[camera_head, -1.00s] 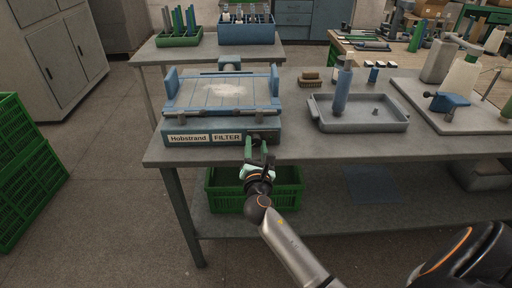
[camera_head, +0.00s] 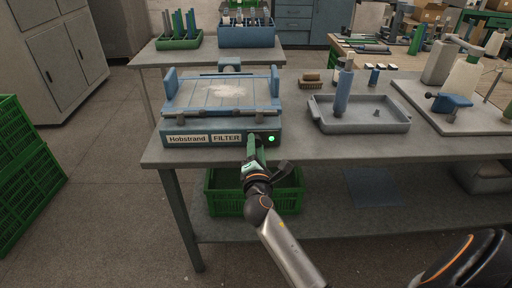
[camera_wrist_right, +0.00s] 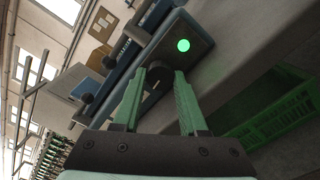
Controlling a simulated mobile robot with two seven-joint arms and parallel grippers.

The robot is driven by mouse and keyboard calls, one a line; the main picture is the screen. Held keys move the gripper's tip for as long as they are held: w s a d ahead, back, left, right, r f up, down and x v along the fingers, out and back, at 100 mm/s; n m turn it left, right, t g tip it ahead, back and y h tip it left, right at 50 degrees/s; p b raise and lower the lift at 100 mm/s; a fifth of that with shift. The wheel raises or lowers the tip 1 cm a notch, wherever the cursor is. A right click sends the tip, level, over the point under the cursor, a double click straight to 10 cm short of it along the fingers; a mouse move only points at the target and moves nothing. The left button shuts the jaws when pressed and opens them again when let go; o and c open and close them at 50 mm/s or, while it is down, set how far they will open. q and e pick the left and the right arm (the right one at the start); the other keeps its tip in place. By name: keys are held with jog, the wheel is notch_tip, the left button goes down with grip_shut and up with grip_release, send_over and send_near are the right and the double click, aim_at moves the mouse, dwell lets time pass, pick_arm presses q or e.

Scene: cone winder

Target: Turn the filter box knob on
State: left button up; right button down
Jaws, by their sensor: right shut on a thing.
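The blue filter box (camera_head: 178,129) sits at the left front of the grey workbench. Its front panel carries a "Hobstrand FILTER" label (camera_head: 188,139) and a lit green lamp (camera_head: 271,139), which also shows in the right wrist view (camera_wrist_right: 183,45). My right gripper (camera_head: 251,145) reaches up to the panel just left of the lamp. Its green fingers, also in the right wrist view (camera_wrist_right: 160,75), are shut on the dark knob (camera_wrist_right: 160,66), which they mostly hide. My left gripper is not in view.
A grey tray (camera_head: 335,126) with a blue-grey cylinder stands right of the box, and a brush (camera_head: 309,79) lies behind it. A green crate (camera_head: 230,204) stands on the shelf below. Green crates (camera_head: 25,170) stand at the left.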

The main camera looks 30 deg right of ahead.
dwell(0.3)
jog(key=shift+c, duration=2.2)
grip_release()
jog(key=shift+f, duration=0.1)
jog(key=shift+f, duration=0.1)
jog(key=shift+s, duration=0.2)
